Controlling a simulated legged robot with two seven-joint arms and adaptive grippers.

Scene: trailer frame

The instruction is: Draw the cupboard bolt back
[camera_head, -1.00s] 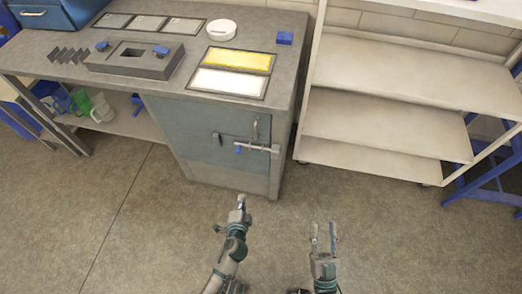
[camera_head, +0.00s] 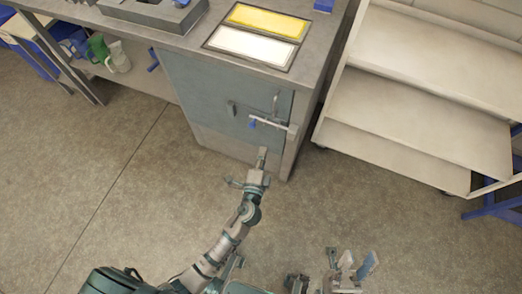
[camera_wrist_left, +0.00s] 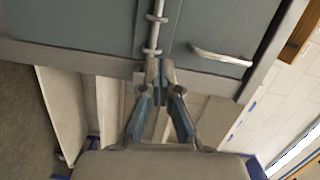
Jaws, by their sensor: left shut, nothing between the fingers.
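The grey-blue cupboard door (camera_head: 215,88) is closed, under the bench. My left gripper (camera_head: 262,152) is shut and empty, just below the bolt in the head view. In the left wrist view, the shut fingertips (camera_wrist_left: 159,68) are near the bolt rod (camera_wrist_left: 153,32); I cannot tell whether they touch. The blue knob is not visible there. My right gripper (camera_head: 352,262) is open and empty, low over the floor, far from the door.
A pale shelf rack (camera_head: 425,95) stands to the right of the cupboard. The floor (camera_head: 135,190) in front is clear.

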